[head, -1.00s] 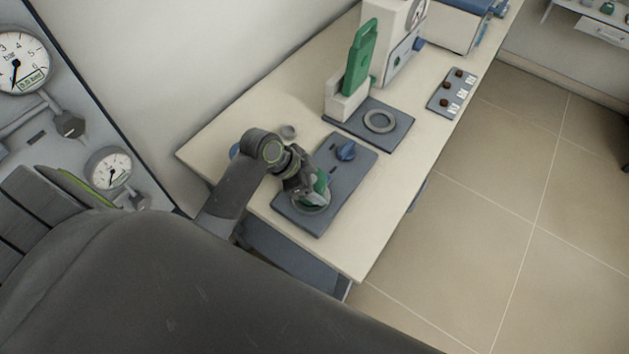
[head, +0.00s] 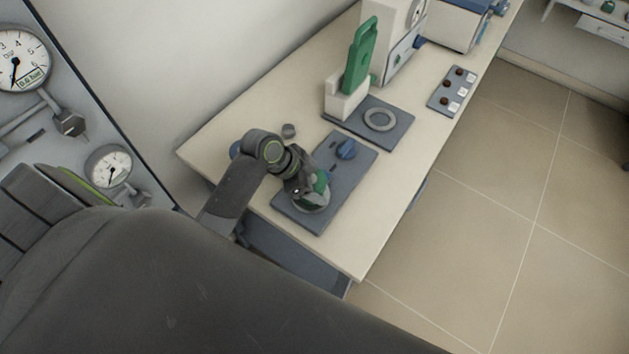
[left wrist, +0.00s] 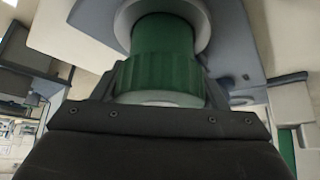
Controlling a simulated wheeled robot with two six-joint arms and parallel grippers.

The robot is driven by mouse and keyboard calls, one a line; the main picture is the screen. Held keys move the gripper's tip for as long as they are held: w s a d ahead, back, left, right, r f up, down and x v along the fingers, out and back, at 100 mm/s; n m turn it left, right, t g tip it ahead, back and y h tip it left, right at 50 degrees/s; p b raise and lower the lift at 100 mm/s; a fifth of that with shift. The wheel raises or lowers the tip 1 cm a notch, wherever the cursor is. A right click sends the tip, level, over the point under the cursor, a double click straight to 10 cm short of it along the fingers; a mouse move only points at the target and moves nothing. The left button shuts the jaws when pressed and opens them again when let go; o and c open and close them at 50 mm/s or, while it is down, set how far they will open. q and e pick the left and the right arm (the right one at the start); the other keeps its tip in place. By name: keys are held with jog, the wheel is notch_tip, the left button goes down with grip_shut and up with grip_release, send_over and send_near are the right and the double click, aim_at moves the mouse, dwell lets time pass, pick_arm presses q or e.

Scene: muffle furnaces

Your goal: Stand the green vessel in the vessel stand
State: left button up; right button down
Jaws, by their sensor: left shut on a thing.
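The green vessel (left wrist: 165,55) has a ribbed green body and a pale grey end, and it fills the gap between my left gripper's fingers in the left wrist view. My left gripper (left wrist: 160,90) is shut on it. In the head view the vessel (head: 321,183) is partly hidden by my left gripper (head: 312,190), low over the front end of a slate-grey plate (head: 345,178). A pale ring (left wrist: 205,25) shows around the vessel's far part; I cannot tell whether the vessel rests in it. My right gripper is not in view.
An upright green panel (head: 361,58) on a white block stands beyond.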

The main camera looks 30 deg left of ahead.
pick_arm(q)
jog(key=o, duration=1.4)
jog(key=shift+r, duration=0.1)
jog(key=shift+v, duration=8.65)
